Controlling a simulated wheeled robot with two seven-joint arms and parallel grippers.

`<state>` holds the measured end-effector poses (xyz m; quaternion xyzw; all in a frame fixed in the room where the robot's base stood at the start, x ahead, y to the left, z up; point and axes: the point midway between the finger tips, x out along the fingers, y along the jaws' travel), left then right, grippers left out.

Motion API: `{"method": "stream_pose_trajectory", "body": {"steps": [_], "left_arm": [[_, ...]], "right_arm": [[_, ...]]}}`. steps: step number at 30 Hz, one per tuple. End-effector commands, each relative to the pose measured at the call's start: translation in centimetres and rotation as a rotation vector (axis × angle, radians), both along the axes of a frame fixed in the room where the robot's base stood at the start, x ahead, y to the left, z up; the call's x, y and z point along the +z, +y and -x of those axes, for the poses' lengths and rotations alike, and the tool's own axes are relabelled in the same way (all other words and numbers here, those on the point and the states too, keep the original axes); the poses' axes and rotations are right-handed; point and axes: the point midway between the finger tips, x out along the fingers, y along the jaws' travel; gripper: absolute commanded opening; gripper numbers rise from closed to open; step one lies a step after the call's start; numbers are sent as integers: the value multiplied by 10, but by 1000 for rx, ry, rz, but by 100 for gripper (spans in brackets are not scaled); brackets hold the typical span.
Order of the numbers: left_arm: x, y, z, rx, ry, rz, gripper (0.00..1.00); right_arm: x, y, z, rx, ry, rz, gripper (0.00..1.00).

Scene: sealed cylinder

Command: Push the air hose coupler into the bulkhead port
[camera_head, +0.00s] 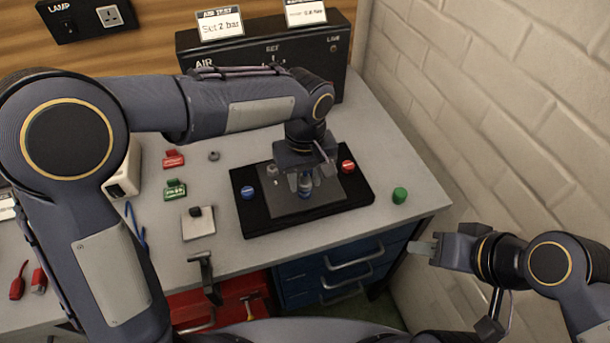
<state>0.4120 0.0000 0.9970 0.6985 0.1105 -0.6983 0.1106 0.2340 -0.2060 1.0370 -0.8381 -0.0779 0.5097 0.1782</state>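My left gripper (305,184) points down over the grey plate of a black fixture (262,223). A small blue and metal piece (305,190) shows between its fingertips; I cannot tell whether they touch it or whether it is the coupler. A blue hose (136,226) lies at the left, partly behind my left arm. A small metal fitting (272,171) stands on the plate to the left of the gripper. I cannot clearly identify the bulkhead port. My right gripper (423,248) is off the bench's right front corner, away from the fixture; its finger gap is not clear.
A blue knob (247,192) and a red knob (348,167) flank the plate. A green cylinder (400,195) stands to the right. A black AIR panel (330,70) is behind my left arm. Red and green blocks lie left. A brick wall (500,110) bounds the right.

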Motion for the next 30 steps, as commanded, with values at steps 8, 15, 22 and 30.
{"method": "stream_pose_trajectory", "body": {"steps": [8, 15, 22, 30], "left_arm": [[0, 0, 0, 0, 0, 0, 52], [11, 0, -1, 0, -3, 1, 52], [51, -1, 0, 1, -4, 4, 52], [77, 0, 0, 0, 0, 1, 52]], "right_arm": [[0, 0, 0, 0, 0, 0, 36], [0, 0, 0, 0, 0, 0, 36], [-1, 0, 0, 0, 0, 0, 36], [-1, 0, 0, 0, 0, 0, 36]]}}
